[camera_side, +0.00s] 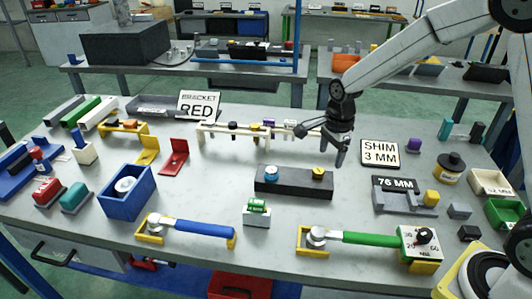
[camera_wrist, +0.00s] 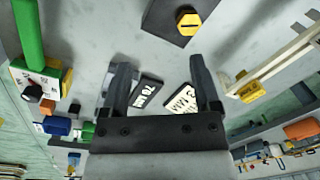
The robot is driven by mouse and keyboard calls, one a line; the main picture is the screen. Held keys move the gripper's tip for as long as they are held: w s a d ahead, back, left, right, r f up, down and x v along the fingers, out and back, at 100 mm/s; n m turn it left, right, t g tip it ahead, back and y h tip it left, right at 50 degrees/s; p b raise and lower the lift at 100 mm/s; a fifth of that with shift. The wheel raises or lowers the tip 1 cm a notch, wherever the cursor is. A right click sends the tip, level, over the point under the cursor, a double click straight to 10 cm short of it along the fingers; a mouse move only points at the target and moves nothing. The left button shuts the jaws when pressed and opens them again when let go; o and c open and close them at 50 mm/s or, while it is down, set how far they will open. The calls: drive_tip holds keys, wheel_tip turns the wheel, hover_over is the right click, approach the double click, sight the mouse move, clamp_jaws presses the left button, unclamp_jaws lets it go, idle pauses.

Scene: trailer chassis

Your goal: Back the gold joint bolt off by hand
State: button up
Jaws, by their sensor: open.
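The gold joint bolt (camera_side: 318,173) stands on the right end of a dark block (camera_side: 293,186) in the middle of the bench. In the wrist view the gold bolt (camera_wrist: 188,19) shows a hexagonal head near the top edge, beyond my fingertips. My gripper (camera_side: 333,153) hangs above and slightly right of the bolt, apart from it. In the wrist view my gripper (camera_wrist: 160,72) has its two fingers spread with nothing held between them. A blue-topped bolt (camera_side: 271,173) stands on the block's left end.
A pale rack (camera_side: 208,134) with several pegs stands behind the block. The "SHIM 3 MM" sign (camera_side: 380,152) and "76 MM" sign (camera_side: 393,184) are to the right. Blue-handled (camera_side: 205,229) and green-handled (camera_side: 370,238) wrenches lie in front.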

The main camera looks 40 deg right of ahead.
sight(318, 170)
drive_tip(key=w+m, duration=0.2)
drive_tip(key=m, duration=0.2)
drive_tip(key=shift+w+d+f, duration=0.25)
drive_tip(key=shift+w+d, duration=0.15)
drive_tip(key=m, duration=0.1)
drive_tip(key=w+m, duration=0.1)
drive_tip(key=m, duration=0.1)
drive_tip(key=shift+w+d+f+g, duration=0.15)
drive_tip(key=shift+w+d+g, duration=0.05)
drive_tip(key=shift+w+g, duration=0.1)
drive_tip(key=shift+f, duration=3.9)
clamp_jaws()
drive_tip(key=shift+n, duration=0.3)
